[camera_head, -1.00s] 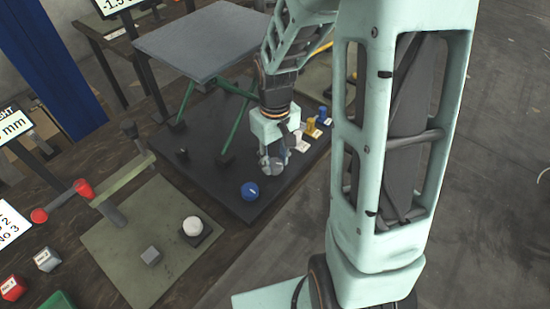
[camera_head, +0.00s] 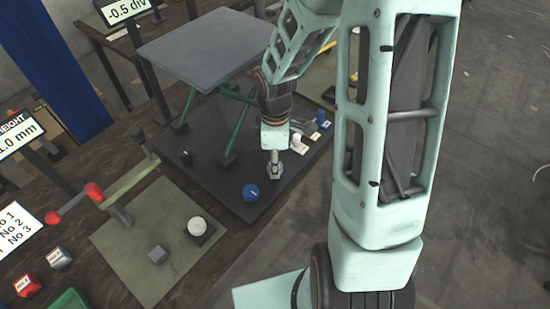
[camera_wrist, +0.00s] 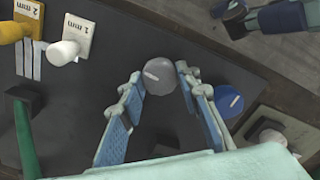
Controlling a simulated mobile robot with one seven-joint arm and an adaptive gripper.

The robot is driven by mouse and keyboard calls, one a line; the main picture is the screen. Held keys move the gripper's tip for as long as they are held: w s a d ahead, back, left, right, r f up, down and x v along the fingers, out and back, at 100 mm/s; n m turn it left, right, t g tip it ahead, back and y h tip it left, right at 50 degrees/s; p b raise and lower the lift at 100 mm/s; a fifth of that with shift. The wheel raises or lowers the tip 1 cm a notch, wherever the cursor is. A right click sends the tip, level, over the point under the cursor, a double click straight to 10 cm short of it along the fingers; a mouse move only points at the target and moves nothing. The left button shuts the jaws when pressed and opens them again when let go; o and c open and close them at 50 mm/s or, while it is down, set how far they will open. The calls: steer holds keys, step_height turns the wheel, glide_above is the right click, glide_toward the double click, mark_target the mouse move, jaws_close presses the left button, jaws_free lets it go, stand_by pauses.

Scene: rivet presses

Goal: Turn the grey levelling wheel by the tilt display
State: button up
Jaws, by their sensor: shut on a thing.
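The grey levelling wheel (camera_wrist: 158,80) lies between my fingertips in the wrist view, with a white mark on its top. My gripper (camera_wrist: 160,84) is shut on it. In the head view my gripper (camera_head: 274,167) points down at the black base plate (camera_head: 215,175), and the wheel is mostly hidden by the fingers. The tilt display (camera_head: 125,10) at the top left reads -0.5 div. A blue wheel (camera_head: 251,192) with a white mark sits close by on the plate; it also shows right of my fingers in the wrist view (camera_wrist: 222,102).
A grey raised platform (camera_head: 205,48) on green legs stands behind my gripper. White (camera_head: 297,143) and blue (camera_head: 322,117) handled pieces stand along the plate's right edge. A height display (camera_head: 18,135) reads 1.0 mm. A green mat (camera_head: 125,260) holds a white knob (camera_head: 197,226).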

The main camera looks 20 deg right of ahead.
steer(key=shift+r+n+p, duration=0.1)
steer(key=shift+n+p, duration=0.7)
steer(key=shift+n, duration=0.7)
steer(key=o, duration=1.2)
steer(key=shift+c, duration=0.2)
step_height(320, 180, up, 12)
steer(key=shift+w, duration=0.1)
